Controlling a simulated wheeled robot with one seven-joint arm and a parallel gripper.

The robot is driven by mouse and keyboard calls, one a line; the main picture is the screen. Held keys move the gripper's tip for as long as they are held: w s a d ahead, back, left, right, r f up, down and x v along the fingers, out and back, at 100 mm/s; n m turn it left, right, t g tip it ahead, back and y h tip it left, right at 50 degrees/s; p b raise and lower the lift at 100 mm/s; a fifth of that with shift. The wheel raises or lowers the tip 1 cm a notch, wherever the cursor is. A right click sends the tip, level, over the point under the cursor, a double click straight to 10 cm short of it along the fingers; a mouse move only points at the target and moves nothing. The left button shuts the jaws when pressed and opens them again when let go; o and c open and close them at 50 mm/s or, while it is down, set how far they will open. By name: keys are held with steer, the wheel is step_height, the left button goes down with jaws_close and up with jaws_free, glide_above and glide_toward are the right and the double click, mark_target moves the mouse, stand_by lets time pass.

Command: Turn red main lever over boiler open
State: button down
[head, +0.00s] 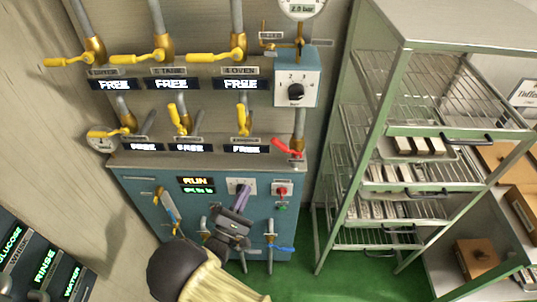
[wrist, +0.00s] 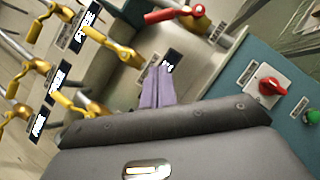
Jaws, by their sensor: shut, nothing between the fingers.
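The red main lever (head: 286,147) sits on the pipe at the right end of the boiler top. Its handle points left and slightly up from the pipe, across the pipe's line. In the wrist view the red lever (wrist: 174,14) shows at the top, beyond the fingertips. The boiler (head: 140,190) is a blue cabinet with a grey top. My gripper (head: 243,192) has purple fingers and is in front of the boiler panel, below and left of the red lever, apart from it. In the wrist view my gripper (wrist: 158,72) is shut and empty.
Yellow levers (head: 240,118) stand left of the red lever, with more yellow levers (head: 215,57) above. A red switch (head: 283,190) is on the boiler front. A green rack (head: 375,110) with trays stands to the right. Green floor (head: 300,270) is bare between them.

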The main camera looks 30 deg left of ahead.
steer(key=d+r+p+x, duration=0.1)
steer(key=d+p+x, duration=0.1)
steer(key=p+x, duration=0.6)
steer(key=x, duration=0.4)
steer(key=shift+w+r, duration=0.2)
steer(key=shift+r, duration=0.35)
steer(key=shift+d, duration=0.15)
